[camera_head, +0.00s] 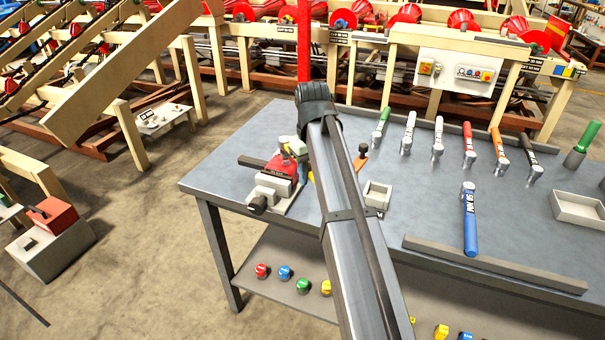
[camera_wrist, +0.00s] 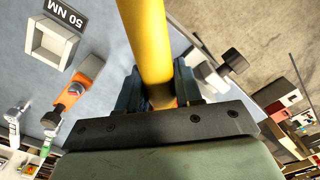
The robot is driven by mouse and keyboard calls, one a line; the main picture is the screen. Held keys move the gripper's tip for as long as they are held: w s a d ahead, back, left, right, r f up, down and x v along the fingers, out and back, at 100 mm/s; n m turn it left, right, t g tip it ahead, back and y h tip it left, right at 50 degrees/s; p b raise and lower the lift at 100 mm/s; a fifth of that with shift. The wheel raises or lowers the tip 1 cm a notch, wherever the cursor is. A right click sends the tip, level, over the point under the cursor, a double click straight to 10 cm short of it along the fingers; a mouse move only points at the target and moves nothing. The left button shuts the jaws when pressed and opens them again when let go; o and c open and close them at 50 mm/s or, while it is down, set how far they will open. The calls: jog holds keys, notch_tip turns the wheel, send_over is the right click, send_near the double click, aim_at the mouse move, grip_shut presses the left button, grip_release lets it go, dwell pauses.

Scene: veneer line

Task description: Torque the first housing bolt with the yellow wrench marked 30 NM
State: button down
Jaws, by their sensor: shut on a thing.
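My gripper (camera_wrist: 160,92) is shut on the yellow wrench (camera_wrist: 147,40), whose smooth round handle runs up out of the wrist view. Its 30 NM mark and its head do not show there. In the head view my arm covers most of the area around the gripper, so the wrench is not clear. The red housing (camera_head: 281,167) sits in a grey vise (camera_head: 271,190) at the left end of the bench, just left of my arm. Its bolts are too small or hidden to tell apart. I cannot tell whether the wrench touches the housing.
A blue wrench (camera_head: 470,222) lies on the bench (camera_head: 420,205) right of my arm. A grey bar (camera_head: 495,265) edges the front.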

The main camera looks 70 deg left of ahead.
jog(key=w+n, duration=0.2)
jog(key=w, duration=0.1)
jog(key=w+a+f+n, duration=0.1)
jog(key=shift+w+n, duration=0.4)
jog(key=shift+f, duration=0.85)
dwell(0.9)
jog(key=s+m, duration=0.8)
jog(key=s, duration=0.3)
jog(key=shift+s+m, duration=0.2)
jog(key=shift+m, duration=0.1)
dwell(2.3)
jog(key=shift+d, duration=0.1)
